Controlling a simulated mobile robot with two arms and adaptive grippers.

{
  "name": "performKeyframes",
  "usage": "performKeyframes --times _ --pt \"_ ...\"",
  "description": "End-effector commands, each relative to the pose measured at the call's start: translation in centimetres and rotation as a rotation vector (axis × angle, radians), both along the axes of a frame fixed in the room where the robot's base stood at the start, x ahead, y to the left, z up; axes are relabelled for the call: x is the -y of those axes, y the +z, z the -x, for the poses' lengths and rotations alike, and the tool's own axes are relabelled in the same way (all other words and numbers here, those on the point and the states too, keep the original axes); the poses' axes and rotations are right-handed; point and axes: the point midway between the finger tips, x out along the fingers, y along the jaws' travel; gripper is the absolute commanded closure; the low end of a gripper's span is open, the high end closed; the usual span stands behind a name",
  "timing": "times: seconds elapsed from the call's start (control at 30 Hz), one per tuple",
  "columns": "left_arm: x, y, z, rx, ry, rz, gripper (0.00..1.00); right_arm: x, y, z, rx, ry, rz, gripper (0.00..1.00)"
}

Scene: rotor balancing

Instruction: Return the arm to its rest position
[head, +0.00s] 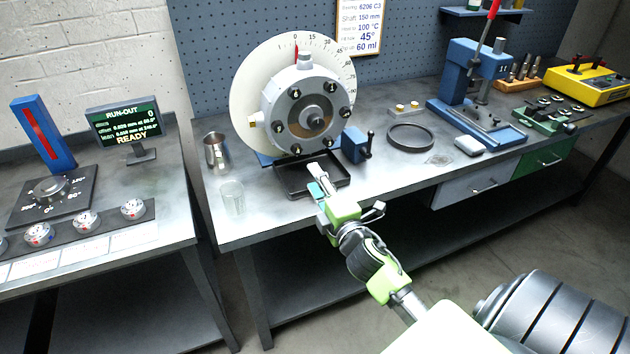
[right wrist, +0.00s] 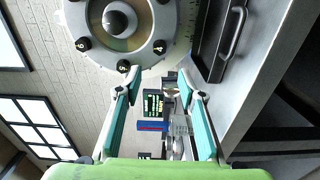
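My right arm reaches in from the lower right in the head view. Its right gripper (head: 317,180) is in front of the black drip tray (head: 300,192), below the rotor housing (head: 305,108) with its large white dial (head: 252,82). In the right wrist view the two teal fingers of the right gripper (right wrist: 159,76) stand apart with nothing held between them. The housing (right wrist: 185,45) fills the top of that view and the tray (right wrist: 212,40) is at upper right. Contact with the tray cannot be told. My left gripper is out of view.
A metal jug (head: 216,150) and a glass beaker (head: 232,197) stand left of the tray. A blue vise-like block (head: 355,145) and a black ring (head: 410,137) lie to its right, then a blue press (head: 470,80). A READY screen (head: 124,122) stands on the left table.

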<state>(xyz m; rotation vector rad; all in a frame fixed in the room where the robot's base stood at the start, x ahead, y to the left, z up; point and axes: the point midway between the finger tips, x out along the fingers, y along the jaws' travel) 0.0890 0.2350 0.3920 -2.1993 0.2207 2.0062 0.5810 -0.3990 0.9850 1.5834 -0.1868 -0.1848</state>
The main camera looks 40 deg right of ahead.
Motion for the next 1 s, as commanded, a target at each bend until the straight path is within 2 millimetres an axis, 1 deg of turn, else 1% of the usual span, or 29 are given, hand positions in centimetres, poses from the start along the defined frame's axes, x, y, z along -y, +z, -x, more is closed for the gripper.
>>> performKeyframes --times 0.3,0.37,0.47,0.57,0.6,0.67,0.7,0.77,0.8,0.9,1.0 --pt "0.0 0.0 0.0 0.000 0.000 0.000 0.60 0.0 -0.2 0.1 -0.004 -0.004 -0.011 0.64" --pt "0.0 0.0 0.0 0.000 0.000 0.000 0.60 -0.2 -0.7 0.5 -0.016 -0.016 -0.044 0.64" --pt "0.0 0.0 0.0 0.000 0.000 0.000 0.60 -0.9 -2.5 2.0 -0.065 -0.060 -0.177 0.64" --pt "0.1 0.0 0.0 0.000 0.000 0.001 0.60 -2.3 -5.7 4.8 -0.155 -0.139 -0.389 0.64" --pt "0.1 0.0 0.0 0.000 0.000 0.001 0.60 -3.2 -7.2 6.3 -0.201 -0.178 -0.484 0.64" --pt "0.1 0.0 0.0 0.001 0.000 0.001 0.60 -4.8 -9.5 8.8 -0.277 -0.237 -0.626 0.64" --pt "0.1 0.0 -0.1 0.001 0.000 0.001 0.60 -6.0 -10.9 10.6 -0.331 -0.278 -0.716 0.64" --pt "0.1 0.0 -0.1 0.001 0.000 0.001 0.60 -7.8 -12.6 13.3 -0.408 -0.335 -0.831 0.64" --pt "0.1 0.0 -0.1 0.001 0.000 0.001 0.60 -9.0 -13.5 15.0 -0.458 -0.371 -0.897 0.64" --pt "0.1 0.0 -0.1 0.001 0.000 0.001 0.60 -11.7 -15.1 18.7 -0.564 -0.447 -1.026 0.64" --pt "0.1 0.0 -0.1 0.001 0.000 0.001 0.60 -14.1 -16.1 22.0 -0.661 -0.513 -1.120 0.64"
